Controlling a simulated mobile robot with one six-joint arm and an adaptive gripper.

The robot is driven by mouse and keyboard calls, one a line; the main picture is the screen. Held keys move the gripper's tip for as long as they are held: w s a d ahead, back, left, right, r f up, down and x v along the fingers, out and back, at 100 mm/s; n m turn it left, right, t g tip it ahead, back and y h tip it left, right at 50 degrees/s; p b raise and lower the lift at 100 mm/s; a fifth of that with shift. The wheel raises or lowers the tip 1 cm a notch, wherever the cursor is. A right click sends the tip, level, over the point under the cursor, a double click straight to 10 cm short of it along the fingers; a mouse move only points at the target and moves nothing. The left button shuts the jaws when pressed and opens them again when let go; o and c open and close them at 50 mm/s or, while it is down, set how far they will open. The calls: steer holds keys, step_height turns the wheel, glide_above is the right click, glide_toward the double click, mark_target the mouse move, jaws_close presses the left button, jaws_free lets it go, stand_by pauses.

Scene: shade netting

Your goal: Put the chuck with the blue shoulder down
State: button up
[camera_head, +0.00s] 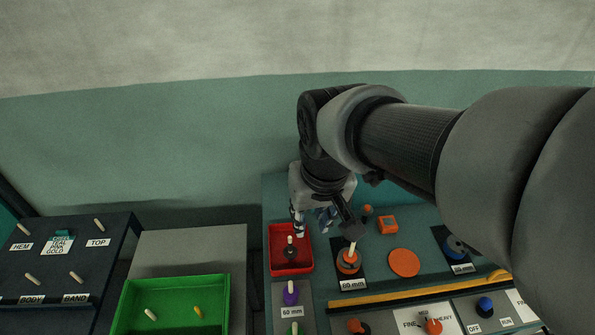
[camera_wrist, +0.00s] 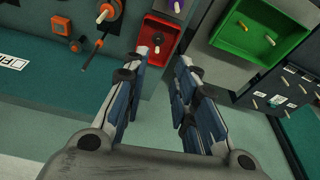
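My gripper (camera_head: 313,225) is over the back of the red tray (camera_head: 274,268), its fingers pointing down. In the wrist view my gripper (camera_wrist: 162,57) has its fingers spread, with nothing held between them. A dark chuck with a pale pin (camera_head: 290,250) stands in the tray; its shoulder colour is unclear. It also shows small near the left fingertip in the wrist view. A blue-topped round piece (camera_head: 455,246) sits on a dark plate at the right, partly hidden by my arm; I cannot tell whether it is a chuck.
An orange block (camera_head: 388,225) and orange disc (camera_head: 404,262) lie nearby. A yellow bar (camera_head: 400,295) crosses the bench. A purple piece (camera_head: 291,293) stands in front of the tray. A green tray (camera_head: 128,299) and dark labelled board (camera_head: 90,250) are at left.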

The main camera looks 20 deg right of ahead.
steer(key=s+r+t, duration=0.1)
steer(key=s, duration=0.9)
steer(key=shift+s+r+n+t, duration=0.3)
steer(key=shift+r+n+t, duration=0.05)
steer(key=shift+n+t, duration=0.05)
